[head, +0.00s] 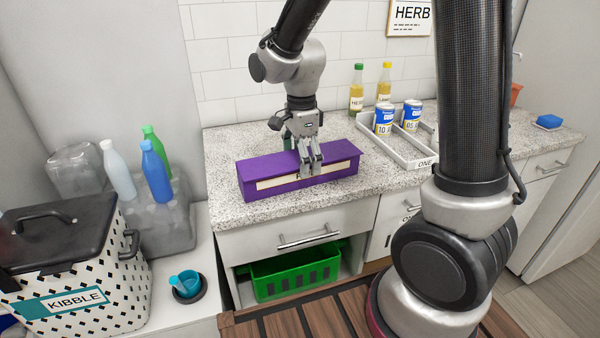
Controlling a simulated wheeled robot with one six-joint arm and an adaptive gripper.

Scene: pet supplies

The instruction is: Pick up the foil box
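A long purple box (338,180) with a cream strip on its front lies on the speckled counter. I take it for the foil box; no lettering is legible on it. My gripper (310,168) points down at the middle of the box, right of its centre. Its near fingers overlap the top and front face of the box in the head view and hide part of the strip. The far side of the gripper and of the box is hidden, so I cannot tell whether the fingers touch or clamp it.
A grey rack (409,160) with two blue cans stands right of the box, with two bottles (357,88) behind. A kibble bin (75,265) and a bottle crate (172,222) stand at the left. A green basket (295,275) sits below the drawer. Bare counter (250,210) shows before the box.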

